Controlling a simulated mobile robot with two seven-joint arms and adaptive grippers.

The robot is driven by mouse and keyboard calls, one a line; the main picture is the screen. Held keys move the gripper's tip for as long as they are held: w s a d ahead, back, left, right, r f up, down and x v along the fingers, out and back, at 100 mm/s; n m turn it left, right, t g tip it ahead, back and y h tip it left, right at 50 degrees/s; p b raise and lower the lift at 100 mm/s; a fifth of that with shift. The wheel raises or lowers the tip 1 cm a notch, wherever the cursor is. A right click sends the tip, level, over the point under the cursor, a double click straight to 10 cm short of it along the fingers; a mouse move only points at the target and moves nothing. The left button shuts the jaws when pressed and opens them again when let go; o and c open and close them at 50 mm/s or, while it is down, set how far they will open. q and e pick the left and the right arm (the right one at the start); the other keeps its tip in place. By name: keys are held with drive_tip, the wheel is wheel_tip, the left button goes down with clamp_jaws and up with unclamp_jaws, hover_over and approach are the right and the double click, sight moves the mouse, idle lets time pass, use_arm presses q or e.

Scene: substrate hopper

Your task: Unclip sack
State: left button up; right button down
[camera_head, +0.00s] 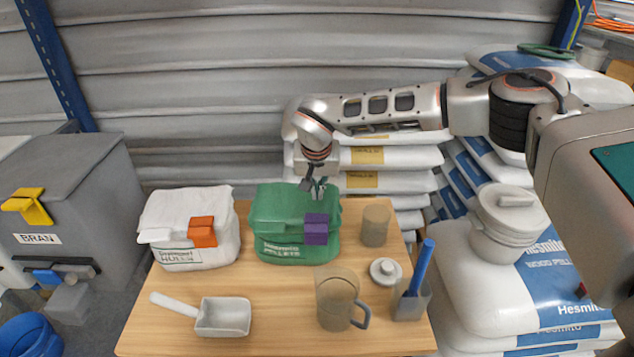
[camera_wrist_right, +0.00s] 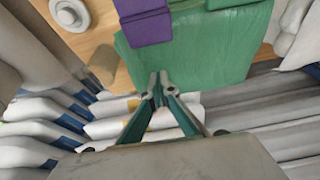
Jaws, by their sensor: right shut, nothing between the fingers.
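A green sack (camera_head: 292,225) stands on the wooden table with a purple clip (camera_head: 316,229) on its front right side. A white sack (camera_head: 190,228) stands to its left with an orange clip (camera_head: 201,231) at its front. My right gripper (camera_head: 318,190) is shut and empty, over the back top of the green sack. In the right wrist view the closed fingertips (camera_wrist_right: 158,80) lie near the green sack (camera_wrist_right: 205,50), with the purple clip (camera_wrist_right: 147,25) beyond them. I cannot tell whether the fingertips touch the sack. My left gripper is not in view.
On the table (camera_head: 275,335) are a white scoop (camera_head: 223,316), a clear jug (camera_head: 337,298), a tan cylinder (camera_head: 375,225), a grey lid (camera_head: 385,271) and a grey cup (camera_head: 411,302) with a blue-handled tool. A grey BRAN bin (camera_head: 75,200) stands left. Stacked sacks (camera_head: 375,158) fill the back and right.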

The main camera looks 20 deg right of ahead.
sight(317, 210)
drive_tip(key=shift+x, duration=0.9)
drive_tip(key=s, duration=0.2)
drive_tip(key=s+a, duration=0.1)
drive_tip(key=shift+r+p, duration=0.3)
drive_tip(key=shift+r, duration=0.05)
drive_tip(key=shift+s+a+f, duration=0.1)
drive_tip(key=shift+s+a, duration=0.05)
drive_tip(key=shift+s, duration=0.3)
